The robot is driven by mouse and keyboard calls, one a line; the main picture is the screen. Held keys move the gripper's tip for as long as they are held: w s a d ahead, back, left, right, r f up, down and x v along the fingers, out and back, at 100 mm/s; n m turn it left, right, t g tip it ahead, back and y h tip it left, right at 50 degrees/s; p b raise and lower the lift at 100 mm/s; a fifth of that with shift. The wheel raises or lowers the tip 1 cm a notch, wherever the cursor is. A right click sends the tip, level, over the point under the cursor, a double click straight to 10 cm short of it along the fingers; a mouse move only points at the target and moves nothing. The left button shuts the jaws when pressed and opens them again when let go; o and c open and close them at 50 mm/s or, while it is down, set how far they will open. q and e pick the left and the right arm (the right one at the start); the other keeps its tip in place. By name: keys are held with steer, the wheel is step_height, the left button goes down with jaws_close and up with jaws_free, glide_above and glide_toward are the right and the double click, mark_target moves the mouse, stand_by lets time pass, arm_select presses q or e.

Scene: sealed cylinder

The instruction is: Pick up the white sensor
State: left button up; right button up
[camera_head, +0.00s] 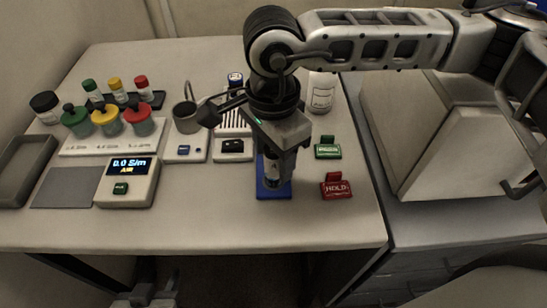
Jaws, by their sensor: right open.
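I cannot surely tell which thing is the white sensor. A grey round cup-like piece (185,118) with a thin loop above it stands on a white base left of my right gripper. My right gripper (279,165) points down, with its open fingers around or in front of a small cylinder marked with a letter on a blue pad (274,193). Whether they touch it is hidden. A meter (128,181) reads "0.0 S/m AIR". Grey parts, seemingly my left gripper (150,297), show below the table's front edge; its jaws are unclear.
Several coloured-lid jars (106,123) stand on a white strip at the left, vials behind. A white bottle (322,92) stands back right. A green block (328,149) and red HOLD block (336,187) lie right of the gripper. The table front (200,225) is clear.

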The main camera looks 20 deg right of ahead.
steer(key=shift+f, duration=0.35)
steer(key=c, duration=1.1)
steer(key=shift+c, duration=0.2)
steer(key=shift+r, duration=0.15)
